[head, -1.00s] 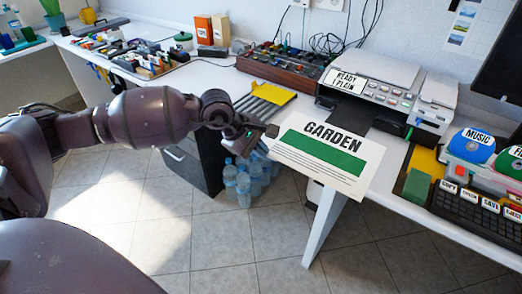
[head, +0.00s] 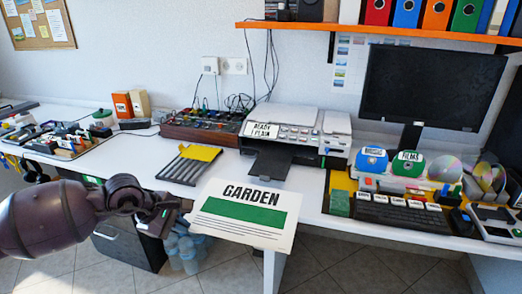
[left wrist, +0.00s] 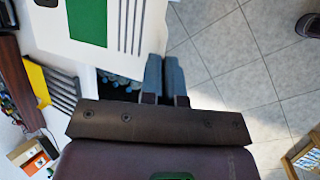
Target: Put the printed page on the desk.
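The printed page (head: 243,211), white with the heading GARDEN and a green band, hangs in the air at the front edge of the desk (head: 128,158) in the head view. My left gripper (head: 184,206) is shut on its left edge. The page hides part of the desk edge. In the left wrist view the page (left wrist: 122,25) spans the top, by the fingers of my left gripper (left wrist: 166,72); their tips are partly covered. My right gripper is not in view.
A printer (head: 293,140) with a dark tray stands behind the page. A slotted rack with a yellow folder (head: 201,153) lies left of it. A keyboard (head: 402,213) and disc holders are at the right. Water bottles (head: 188,252) stand below the desk. Bare desk shows between rack and printer.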

